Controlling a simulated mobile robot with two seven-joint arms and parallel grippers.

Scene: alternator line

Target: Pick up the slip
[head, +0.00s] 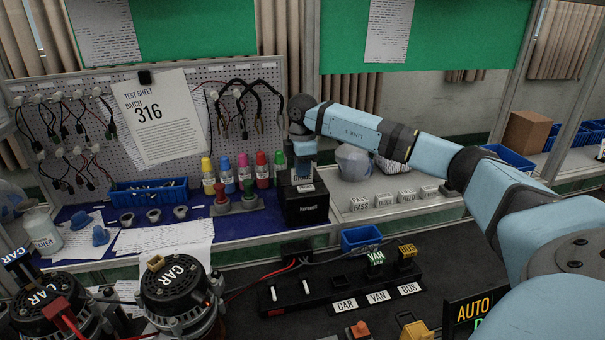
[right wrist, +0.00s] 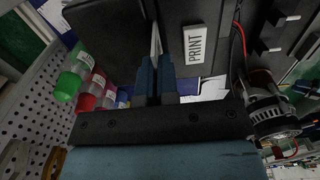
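My right gripper (head: 303,172) points down at the top of the black printer (head: 304,207) on the blue mat. In the right wrist view its two dark blue fingers (right wrist: 156,68) are close together. A thin white slip (right wrist: 156,42) shows nearly edge-on between the fingertips, and the fingers look shut on it. The slip's lower end is by the printer's dark top, beside the PRINT button (right wrist: 195,45). In the head view the gripper hides most of the slip. My left gripper is in neither view.
Coloured bottles (head: 244,172) stand close left of the printer, before a pegboard (head: 225,130). Red and green stamps (head: 222,200) stand nearby. Two alternators (head: 178,295) are at the front left. A black panel (head: 330,290) with CAR, VAN and BUS labels lies in front.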

